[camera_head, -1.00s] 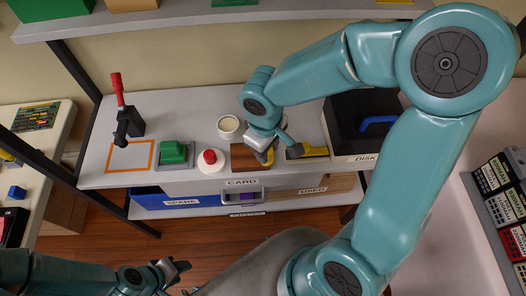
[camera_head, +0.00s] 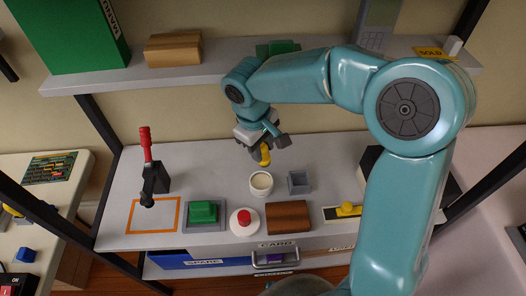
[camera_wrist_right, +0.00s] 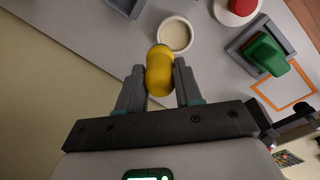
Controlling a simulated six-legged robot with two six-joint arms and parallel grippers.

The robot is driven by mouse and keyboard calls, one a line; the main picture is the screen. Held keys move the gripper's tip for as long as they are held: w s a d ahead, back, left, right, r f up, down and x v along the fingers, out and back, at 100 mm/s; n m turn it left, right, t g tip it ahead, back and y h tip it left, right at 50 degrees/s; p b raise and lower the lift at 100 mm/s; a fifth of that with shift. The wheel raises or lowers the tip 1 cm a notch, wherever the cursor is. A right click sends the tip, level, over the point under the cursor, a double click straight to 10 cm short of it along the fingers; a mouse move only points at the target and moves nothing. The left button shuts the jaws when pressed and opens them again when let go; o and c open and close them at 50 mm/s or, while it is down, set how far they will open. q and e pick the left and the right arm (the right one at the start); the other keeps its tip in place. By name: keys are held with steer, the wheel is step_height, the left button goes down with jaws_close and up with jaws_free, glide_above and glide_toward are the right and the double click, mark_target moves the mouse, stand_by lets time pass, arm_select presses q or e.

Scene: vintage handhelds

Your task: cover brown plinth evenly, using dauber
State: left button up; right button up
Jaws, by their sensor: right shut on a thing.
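The brown plinth (camera_head: 288,217) is a low wood-coloured block at the front of the grey worktop; I cannot tell whether its top carries any coat. My right gripper (camera_head: 262,148) is shut on the yellow dauber (camera_head: 265,157), above the back of the worktop, behind and clear of the plinth. My left gripper is out of view.
A grey square holder (camera_head: 299,182) stands right of the cup. A red button (camera_head: 243,221), green block (camera_head: 203,212), orange outline (camera_head: 153,215) and red-handled lever (camera_head: 148,165) lie left. A yellow slider (camera_head: 348,209) lies right. Another brown block (camera_head: 172,49) sits on the upper shelf.

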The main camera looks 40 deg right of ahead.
mark_target(262, 164)
steer(key=shift+w+a+f, duration=0.1)
steer(key=shift+w+a, duration=0.05)
steer(key=shift+s+d, duration=0.25)
steer(key=shift+s, duration=0.2)
steer(key=shift+w+a+f, duration=0.15)
steer(key=shift+w+f, duration=0.15)
steer(key=shift+f, duration=0.15)
step_height(262, 164, down, 5)
steer(key=b, duration=0.4)
steer(key=shift+r, duration=0.2)
steer(key=shift+s+r, duration=0.1)
steer(key=shift+s, duration=0.1)
steer(key=shift+w, duration=0.1)
steer(key=shift+f+b, duration=0.4)
steer(key=shift+f, duration=0.1)
stand_by(0.6)
